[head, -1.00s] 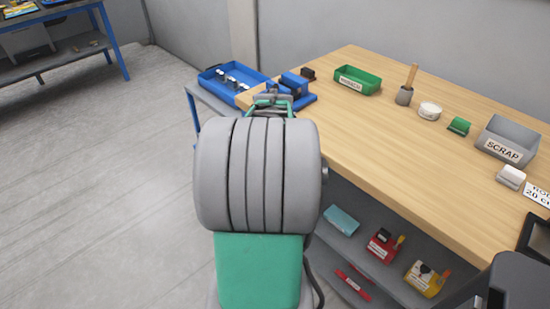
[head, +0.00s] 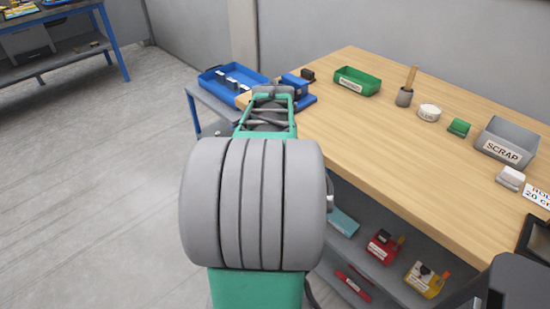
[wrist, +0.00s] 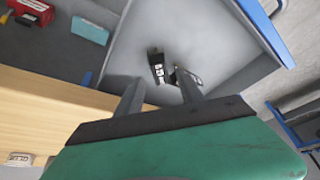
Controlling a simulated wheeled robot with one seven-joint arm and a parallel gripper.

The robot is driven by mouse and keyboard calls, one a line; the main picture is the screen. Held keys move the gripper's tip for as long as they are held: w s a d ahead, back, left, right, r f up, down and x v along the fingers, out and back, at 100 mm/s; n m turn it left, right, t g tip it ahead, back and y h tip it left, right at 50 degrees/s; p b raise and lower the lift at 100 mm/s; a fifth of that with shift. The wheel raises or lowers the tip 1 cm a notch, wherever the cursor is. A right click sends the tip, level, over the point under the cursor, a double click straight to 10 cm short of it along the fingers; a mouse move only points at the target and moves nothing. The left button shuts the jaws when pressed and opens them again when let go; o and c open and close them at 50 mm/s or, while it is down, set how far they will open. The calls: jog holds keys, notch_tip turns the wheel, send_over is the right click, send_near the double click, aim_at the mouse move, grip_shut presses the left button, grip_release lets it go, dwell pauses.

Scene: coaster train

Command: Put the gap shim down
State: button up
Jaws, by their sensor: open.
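In the wrist view, my gripper (wrist: 158,84) is open, its two dark fingers apart. A small black piece with white markings (wrist: 157,68) lies on a grey surface (wrist: 205,35) beyond the fingertips. A thin dark piece with a pale label (wrist: 186,76) lies beside it, near the right fingertip and partly hidden by it. I cannot tell for sure which of the two is the gap shim. Neither is visibly gripped. In the head view, my arm hides the gripper and both pieces.
The wooden bench (head: 400,150) stands right of my arm, with a blue fixture (head: 297,86), a green bin (head: 358,80) and a scrap bin (head: 507,140). The floor at left is clear.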

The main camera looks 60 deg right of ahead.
jog(key=v, duration=0.8)
jog(key=w+a+f+n+y, duration=0.1)
jog(key=w+a+f+n, duration=0.2)
jog(key=a, duration=0.5)
jog(key=w+a+f+n+y, duration=0.1)
jog(key=w+a+n, duration=0.1)
jog(key=w+a, duration=0.45)
jog(key=s+a+f+n, duration=0.1)
jog(key=a+n, duration=0.1)
jog(key=a, duration=0.5)
jog(key=s+a+f+n+y, duration=0.1)
jog(key=s+a+f+n, duration=0.1)
jog(key=a, duration=0.5)
jog(key=s+a+f+n+y, duration=0.1)
jog(key=s+a+f+n, duration=0.1)
jog(key=a, duration=0.5)
jog(key=shift+a+n, duration=0.2)
jog(key=shift+n, duration=0.3)
jog(key=shift+c, duration=0.5)
